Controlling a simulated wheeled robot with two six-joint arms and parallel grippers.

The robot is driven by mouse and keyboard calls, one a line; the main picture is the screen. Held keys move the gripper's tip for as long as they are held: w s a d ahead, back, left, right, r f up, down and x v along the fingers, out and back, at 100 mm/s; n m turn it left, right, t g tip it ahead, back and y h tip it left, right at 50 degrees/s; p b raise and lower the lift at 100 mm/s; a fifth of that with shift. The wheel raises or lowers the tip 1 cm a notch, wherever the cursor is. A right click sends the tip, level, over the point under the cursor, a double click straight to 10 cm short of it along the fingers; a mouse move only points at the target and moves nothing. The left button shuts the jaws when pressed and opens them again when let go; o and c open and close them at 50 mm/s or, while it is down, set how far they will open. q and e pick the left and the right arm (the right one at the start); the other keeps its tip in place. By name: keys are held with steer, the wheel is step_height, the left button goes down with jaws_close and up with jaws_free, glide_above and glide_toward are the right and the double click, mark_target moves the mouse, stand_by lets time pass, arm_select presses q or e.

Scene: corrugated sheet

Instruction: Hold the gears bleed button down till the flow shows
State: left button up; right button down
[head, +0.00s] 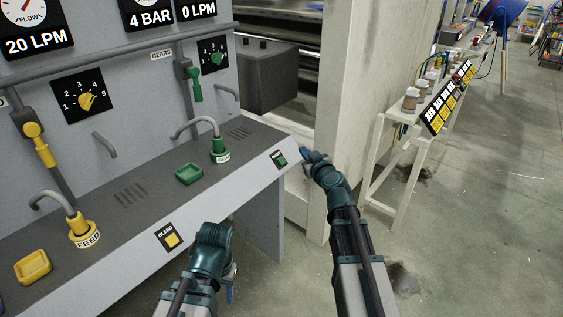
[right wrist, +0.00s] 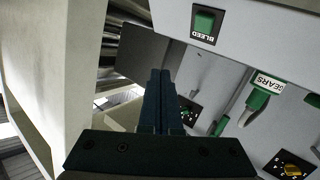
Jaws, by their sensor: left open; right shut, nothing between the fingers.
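The gears bleed button (head: 282,160) is a green square on a black plate, at the right end of the console's sloped front. The flow readout above the gears side (head: 198,8) reads 0 LPM. My left gripper (head: 229,292) hangs low before the console, mostly hidden by its wrist.
A yellow bleed button (head: 172,240) sits further left on the console front. Green (head: 189,173) and yellow (head: 33,267) trays lie on the shelf. A concrete pillar (head: 343,110) stands close right of the console, beside my right gripper.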

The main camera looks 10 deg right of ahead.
mark_target(283, 157)
steer(key=shift+w+a+f+b, duration=0.65)
steer(key=shift+w+f+b, duration=0.15)
steer(key=shift+f+b, duration=0.25)
steer(key=shift+w+a+f+b, duration=0.65)
steer(key=shift+w+f+b, duration=0.2)
steer(key=shift+f+b, duration=0.15)
steer(key=shift+w+a+f+b, duration=0.65)
steer(key=shift+w+f+b, duration=0.15)
steer(key=shift+f+b, duration=0.25)
steer(key=shift+w+f, duration=0.1)
steer(key=shift+f, duration=0.05)
steer(key=shift+w+a+f, duration=0.15)
steer(key=shift+w+a+f+b, duration=0.2)
steer(key=shift+f+b, duration=0.1)
steer(key=shift+b, duration=0.3)
stand_by(0.4)
steer(key=shift+r, duration=0.1)
stand_by(1.4)
steer(key=shift+s+d+r+p, duration=0.35)
steer(key=shift+s+r+p, duration=0.15)
steer(key=shift+p, duration=0.15)
